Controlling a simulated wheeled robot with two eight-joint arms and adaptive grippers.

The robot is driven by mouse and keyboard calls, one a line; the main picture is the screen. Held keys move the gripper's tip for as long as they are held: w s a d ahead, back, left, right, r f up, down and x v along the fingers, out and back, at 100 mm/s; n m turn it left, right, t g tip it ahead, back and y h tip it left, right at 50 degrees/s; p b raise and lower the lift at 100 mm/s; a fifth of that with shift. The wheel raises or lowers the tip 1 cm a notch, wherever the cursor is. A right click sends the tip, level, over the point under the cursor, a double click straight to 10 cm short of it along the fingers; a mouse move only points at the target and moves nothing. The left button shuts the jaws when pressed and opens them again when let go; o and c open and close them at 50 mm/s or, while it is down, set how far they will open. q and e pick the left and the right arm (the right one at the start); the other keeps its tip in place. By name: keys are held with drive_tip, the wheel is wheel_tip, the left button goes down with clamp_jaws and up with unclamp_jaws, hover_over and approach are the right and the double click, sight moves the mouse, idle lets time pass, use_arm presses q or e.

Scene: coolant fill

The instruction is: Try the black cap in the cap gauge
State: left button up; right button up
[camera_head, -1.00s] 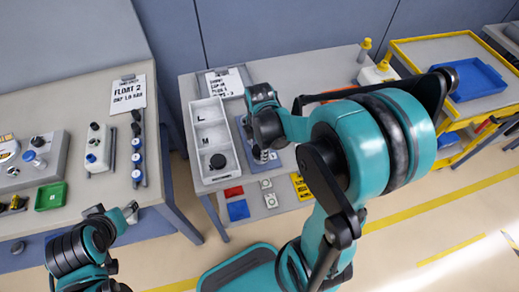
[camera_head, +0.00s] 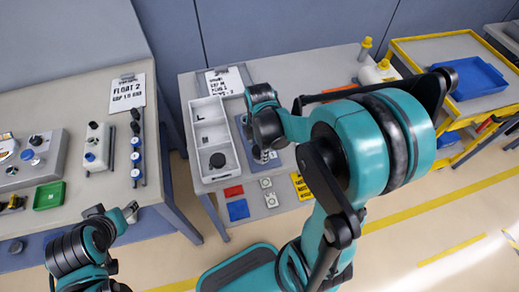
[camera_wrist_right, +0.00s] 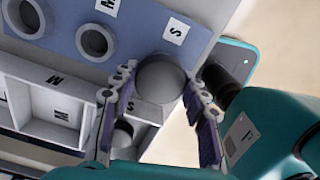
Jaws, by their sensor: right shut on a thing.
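My right gripper (camera_wrist_right: 161,84) is shut on a round dark-grey piece (camera_wrist_right: 160,78), which looks like the black cap. The cap gauge is a blue plate (camera_wrist_right: 130,16) with round ring seats and labels including M and S. The held piece is over the plate's end beside the S label and hides what lies under it. I cannot tell whether it is seated or above it. In the head view the gauge (camera_head: 241,130) is largely behind my right wrist, and the fingertips (camera_head: 260,152) barely show. My left gripper (camera_head: 131,212) is at lower left, its jaws unclear.
A white compartment tray (camera_head: 191,128) stands left of the gauge, with a dark round piece (camera_head: 217,160) inside. Red (camera_head: 233,191) and blue (camera_head: 238,210) pieces lie in front. A white bottle (camera_head: 378,74) stands behind on the right. The left bench holds a green bin (camera_head: 48,195).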

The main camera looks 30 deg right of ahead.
sight(259, 150)
drive_tip(key=shift+f, duration=0.15)
drive_tip(key=o, duration=1)
wheel_tip(259, 150, up, 12)
drive_tip(key=shift+o, duration=0.2)
